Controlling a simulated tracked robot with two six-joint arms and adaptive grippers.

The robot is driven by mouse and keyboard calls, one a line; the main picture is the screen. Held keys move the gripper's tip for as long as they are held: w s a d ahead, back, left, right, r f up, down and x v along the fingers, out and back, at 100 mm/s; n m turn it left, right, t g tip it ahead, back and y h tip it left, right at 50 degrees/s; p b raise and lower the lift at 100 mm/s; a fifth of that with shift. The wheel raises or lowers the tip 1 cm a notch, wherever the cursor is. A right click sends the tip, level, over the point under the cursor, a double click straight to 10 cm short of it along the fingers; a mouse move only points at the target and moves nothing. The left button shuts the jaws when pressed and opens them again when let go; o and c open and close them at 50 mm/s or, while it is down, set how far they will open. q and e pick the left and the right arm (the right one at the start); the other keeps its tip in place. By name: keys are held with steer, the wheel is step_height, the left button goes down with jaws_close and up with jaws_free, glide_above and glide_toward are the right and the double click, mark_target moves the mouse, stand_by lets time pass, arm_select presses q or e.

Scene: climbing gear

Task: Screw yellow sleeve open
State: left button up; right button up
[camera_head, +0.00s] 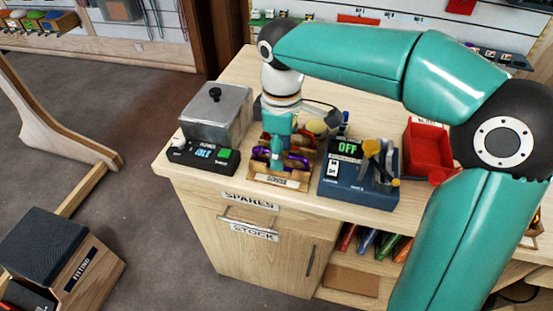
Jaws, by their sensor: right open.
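A blue device (345,186) with a green "OFF" display stands on the bench. Yellow-gold parts (372,148) and a grey metal part show on its right side. I cannot tell for sure which of them is the yellow sleeve. My right gripper (277,158) is open and points down over a wooden rack (275,181) with purple carabiners (296,162), left of the blue device. My arm and gripper hide part of the rack. The fingertips are too small to tell if they touch anything. My left gripper is not in view.
A grey lidded metal box (216,114) and a black unit with a lit display (203,155) stand on the left of the bench (400,203). A red bin (427,147) stands right of the blue device, close to my right arm. The floor on the left has a wooden frame.

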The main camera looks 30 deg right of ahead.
steer(key=shift+f, duration=0.15)
steer(key=shift+f+b, duration=1.05)
steer(key=shift+f, duration=0.25)
steer(key=shift+w+d+r+p, duration=0.1)
steer(key=shift+w+d+p, duration=0.1)
steer(key=shift+p, duration=0.1)
steer(key=shift+w+d, duration=0.3)
steer(key=shift+d, duration=0.05)
steer(key=shift+a+r+p, duration=0.1)
steer(key=shift+r+p, duration=1.3)
steer(key=shift+p, duration=0.15)
